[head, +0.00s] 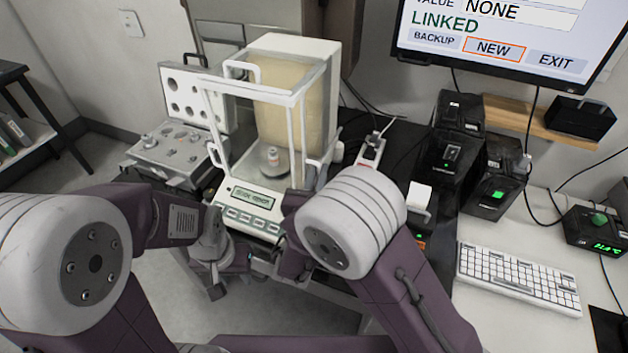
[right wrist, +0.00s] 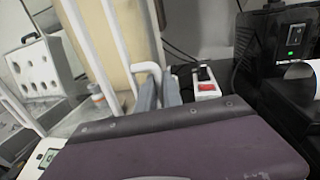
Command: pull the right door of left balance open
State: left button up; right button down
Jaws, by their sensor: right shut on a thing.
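The balance (head: 252,196) stands on the dark table, with a white-framed clear case, a lit display and a button row in front. A small weight (head: 272,155) stands inside it; it also shows in the right wrist view (right wrist: 97,97). The white handle (right wrist: 150,67) of the right door shows between and above the fingers of my right gripper (right wrist: 159,82), which is shut on it. In the head view my right arm hides this gripper. I cannot tell whether the door has slid. My left gripper (head: 213,270) hangs before the balance's front left; its jaw opening is unclear.
An open weight case (head: 165,150) stands left of the balance. A power strip (head: 370,153) lies close to its right, with black devices (head: 447,150) beyond. A keyboard (head: 519,278) lies on the white table at right, and a screen (head: 510,35) hangs behind.

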jog(key=c, duration=1.8)
grip_release()
jog(key=shift+o, duration=0.2)
